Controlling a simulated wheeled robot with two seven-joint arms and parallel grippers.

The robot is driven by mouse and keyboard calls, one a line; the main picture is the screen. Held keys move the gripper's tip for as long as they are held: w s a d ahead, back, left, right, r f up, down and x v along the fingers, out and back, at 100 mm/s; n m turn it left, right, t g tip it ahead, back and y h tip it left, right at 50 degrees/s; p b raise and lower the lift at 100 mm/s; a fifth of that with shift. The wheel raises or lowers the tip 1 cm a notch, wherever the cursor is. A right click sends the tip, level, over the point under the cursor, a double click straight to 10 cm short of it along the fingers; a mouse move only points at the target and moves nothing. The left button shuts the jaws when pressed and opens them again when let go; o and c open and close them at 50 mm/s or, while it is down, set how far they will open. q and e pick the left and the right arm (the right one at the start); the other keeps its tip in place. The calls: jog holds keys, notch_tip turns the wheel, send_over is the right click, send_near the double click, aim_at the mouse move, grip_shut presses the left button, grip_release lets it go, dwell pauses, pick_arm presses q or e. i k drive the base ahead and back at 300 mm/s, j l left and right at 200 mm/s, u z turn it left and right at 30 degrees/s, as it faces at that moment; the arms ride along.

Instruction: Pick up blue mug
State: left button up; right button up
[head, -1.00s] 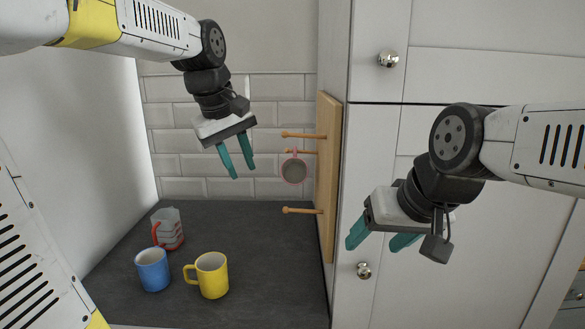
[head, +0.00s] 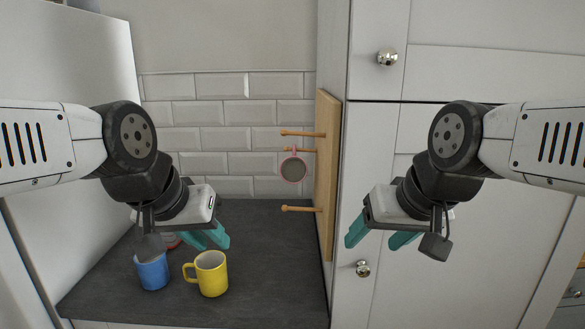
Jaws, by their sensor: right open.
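The blue mug (head: 152,273) stands upright at the left of the slate worktop, its upper part partly hidden by my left arm. My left gripper (head: 208,238) is above and to the right of it, over the yellow mug in the picture, with teal fingers that look apart and hold nothing visible. My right gripper (head: 378,240) is open and empty in front of the white cabinet, far to the right of the blue mug.
A yellow mug (head: 211,274) stands close to the right of the blue mug. The worktop's right part (head: 275,270) is clear.

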aim_at(154, 274)
jog(key=j+u, duration=0.1)
jog(key=u, duration=0.25)
jog(key=j+u, duration=0.1)
jog(key=u, duration=0.2)
jog(key=k+j+u, duration=0.1)
jog(key=u, duration=0.25)
